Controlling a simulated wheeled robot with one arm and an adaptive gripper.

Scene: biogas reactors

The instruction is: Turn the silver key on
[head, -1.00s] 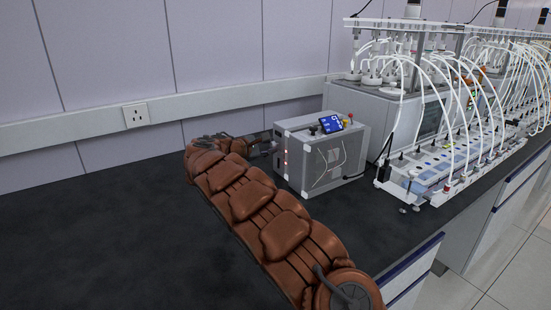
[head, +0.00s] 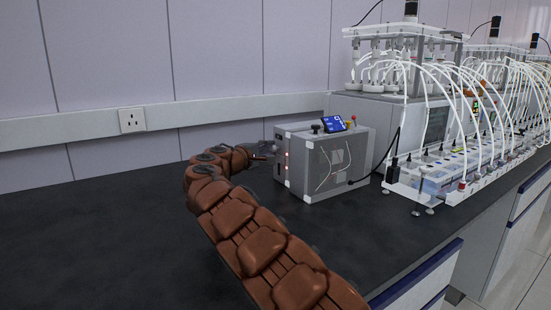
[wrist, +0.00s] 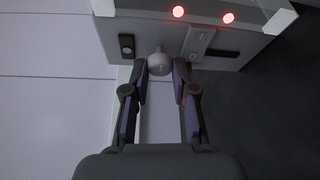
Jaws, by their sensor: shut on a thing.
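The silver key (wrist: 160,64) is a pale rounded knob on the side panel of the grey box (wrist: 230,50) in the wrist view. My gripper (wrist: 161,68) has its two dark fingers on either side of the key, shut on it. Part of the key is hidden between the fingertips. In the head view my gripper (head: 268,152) is at the left side of the grey box (head: 340,165), and the key cannot be made out there.
Two red lights (wrist: 178,12) glow on the panel, near a black switch (wrist: 126,46) and a dark slot (wrist: 222,53). Reactors with white tubes (head: 440,85) stand to the right. The black bench (head: 90,225) is clear at left.

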